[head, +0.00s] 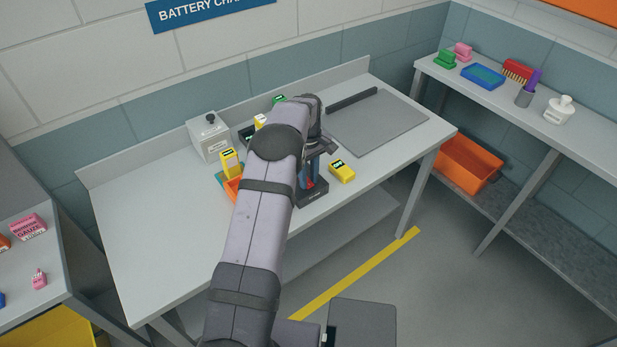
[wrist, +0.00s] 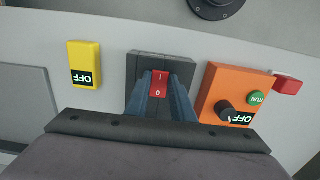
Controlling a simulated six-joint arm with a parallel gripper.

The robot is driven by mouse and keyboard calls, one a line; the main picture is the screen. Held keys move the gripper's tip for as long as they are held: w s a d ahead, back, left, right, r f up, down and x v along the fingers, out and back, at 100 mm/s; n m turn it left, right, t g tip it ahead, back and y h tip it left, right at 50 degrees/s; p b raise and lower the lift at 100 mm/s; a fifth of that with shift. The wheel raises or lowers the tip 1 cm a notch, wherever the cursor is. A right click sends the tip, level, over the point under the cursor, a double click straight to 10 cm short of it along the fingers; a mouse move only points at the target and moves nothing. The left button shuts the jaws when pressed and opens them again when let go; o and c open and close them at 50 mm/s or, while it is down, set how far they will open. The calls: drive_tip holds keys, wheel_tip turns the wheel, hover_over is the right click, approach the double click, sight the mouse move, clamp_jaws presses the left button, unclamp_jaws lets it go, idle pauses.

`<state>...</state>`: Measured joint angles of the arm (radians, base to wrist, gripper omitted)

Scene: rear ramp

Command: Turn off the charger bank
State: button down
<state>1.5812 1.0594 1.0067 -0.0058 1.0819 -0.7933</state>
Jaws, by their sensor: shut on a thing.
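A dark grey box (wrist: 182,72) with a red rocker switch (wrist: 159,80) marked I and O is in the middle of the wrist view. Its label is not readable, so I cannot tell whether it is the charger bank. My gripper (wrist: 160,92) is shut on the rocker, with a blue finger on each side. I cannot tell which end of the rocker is pressed. In the head view, the dark box (head: 312,197) stands near the bench's front edge, partly hidden by my arm and gripper (head: 311,175).
Beside the dark box are a yellow unit reading OFF (wrist: 84,62) and an orange box (wrist: 225,85) with a knob and a green RUN button. A grey box with a black knob (head: 208,140) stands farther back. The bench (head: 140,220) is bare at left.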

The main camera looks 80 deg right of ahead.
drive_tip(key=shift+w+d+r+g+y+p, duration=0.15)
drive_tip(key=shift+g+y+p, duration=0.15)
drive_tip(key=shift+g+y, duration=0.2)
drive_tip(key=c, duration=1.5)
unclamp_jaws()
drive_tip(key=shift+w+d+r+b, duration=0.1)
drive_tip(key=shift+r+b, duration=0.25)
drive_tip(key=shift+r, duration=0.85)
drive_tip(key=shift+w+d+r+b, duration=0.15)
drive_tip(key=shift+r+b, duration=0.25)
drive_tip(key=shift+r, duration=0.75)
drive_tip(key=shift+w+d+r+b, duration=0.1)
drive_tip(key=shift+r+b, duration=0.25)
drive_tip(key=shift+r, duration=0.85)
